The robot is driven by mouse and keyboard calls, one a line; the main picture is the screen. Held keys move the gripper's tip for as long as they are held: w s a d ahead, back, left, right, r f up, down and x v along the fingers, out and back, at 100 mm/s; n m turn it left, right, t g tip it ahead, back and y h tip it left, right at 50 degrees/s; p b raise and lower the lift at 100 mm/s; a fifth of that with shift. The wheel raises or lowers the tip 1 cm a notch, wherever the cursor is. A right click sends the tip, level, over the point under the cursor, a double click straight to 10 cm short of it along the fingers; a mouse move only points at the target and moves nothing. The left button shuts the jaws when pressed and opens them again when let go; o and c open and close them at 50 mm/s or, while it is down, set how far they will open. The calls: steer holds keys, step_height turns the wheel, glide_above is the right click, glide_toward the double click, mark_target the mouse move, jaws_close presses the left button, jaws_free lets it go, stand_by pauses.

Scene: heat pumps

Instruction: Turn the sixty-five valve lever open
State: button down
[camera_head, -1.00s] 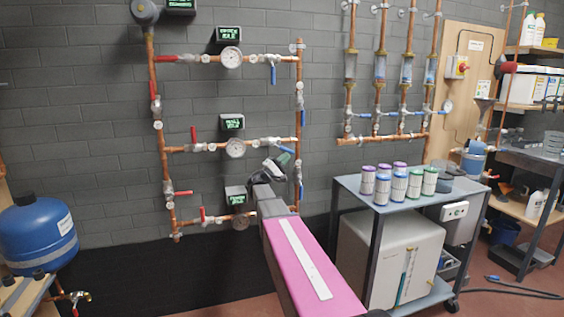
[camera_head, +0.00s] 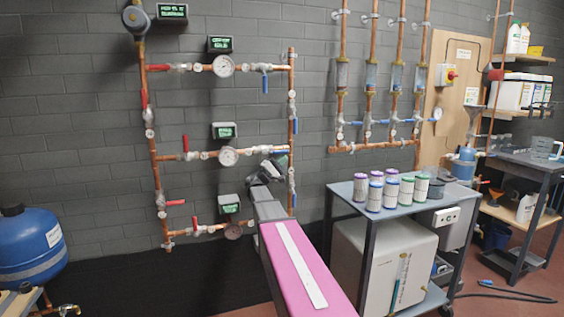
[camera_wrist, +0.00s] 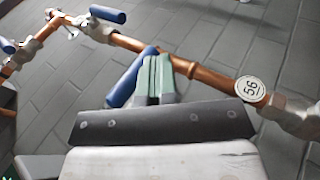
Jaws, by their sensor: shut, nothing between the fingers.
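My gripper (camera_wrist: 160,65) is shut, its green fingers pressed together with nothing between them. In the wrist view the fingers lie right beside a blue lever (camera_wrist: 127,83), in front of a copper pipe (camera_wrist: 222,80). I cannot tell whether they touch the lever. A round white tag (camera_wrist: 250,88) on the pipe seems to read 56. In the head view my gripper (camera_head: 279,162) is at the right end of the middle pipe row, by a blue lever (camera_head: 266,149). My arm and gripper hide part of that area, and the lever's valve body is hidden.
Another blue lever (camera_wrist: 108,13) is at the top of the wrist view. Gauges (camera_head: 228,156) and red levers (camera_head: 186,145) sit on the pipe rows. A trolley (camera_head: 345,188) with several canisters stands right of my arm. A blue tank (camera_head: 30,255) is at far left.

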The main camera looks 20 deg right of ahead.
stand_by(0.4)
step_height(320, 180, down, 14)
steer(key=s, duration=0.3)
steer(key=s+a+f+m+g+y, duration=0.1)
steer(key=s+a+f+g+y, duration=0.1)
steer(key=s+f+y, duration=0.55)
steer(key=s+a+f+m+g+y, duration=0.1)
steer(key=s+a+f+g+y, duration=0.2)
steer(key=s+f, duration=0.6)
steer(key=s+a+f+m+y, duration=0.1)
steer(key=s+a+f+y, duration=0.3)
steer(key=a, duration=0.5)
steer(key=s+a+f+m+y, duration=0.1)
steer(key=s+a+f+y, duration=0.4)
steer(key=s+a+y, duration=0.3)
steer(key=shift+s+a+y, duration=0.15)
steer(key=shift+a+y, duration=0.75)
steer(key=shift+y, duration=0.05)
